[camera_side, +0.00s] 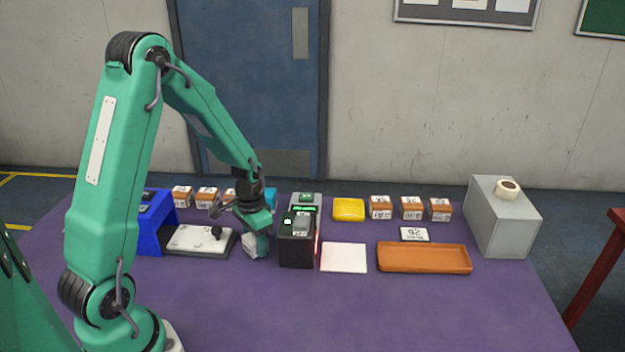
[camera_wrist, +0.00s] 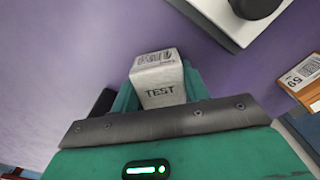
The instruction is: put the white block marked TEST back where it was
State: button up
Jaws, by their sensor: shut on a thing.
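The white block marked TEST (camera_wrist: 158,92) is between the green fingers of my gripper (camera_wrist: 160,84) in the wrist view, with its lettered face and a barcode on its end face showing. In the side view my gripper (camera_side: 258,241) points down between the pale plate and the black scanner. The block (camera_side: 249,244) shows there as a small whitish, tilted shape, partly hidden by the fingers. I cannot tell whether it touches the table. The black scanner (camera_side: 296,252) stands close on the right, with green lights on top and a red glow at its right side.
A pale plate with a black knob (camera_side: 190,238) and a blue frame (camera_side: 152,238) are left. Right are a white pad (camera_side: 343,258), an orange tray (camera_side: 424,268), a yellow dish (camera_side: 348,209) and a grey box (camera_side: 500,228). Labelled boxes line the back. The purple table's front is clear.

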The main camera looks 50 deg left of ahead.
jog(key=shift+f, duration=0.1)
jog(key=o, duration=1)
jog(key=shift+o, duration=0.2)
notch_tip(320, 180, up, 12)
dwell(0.3)
dwell(0.5)
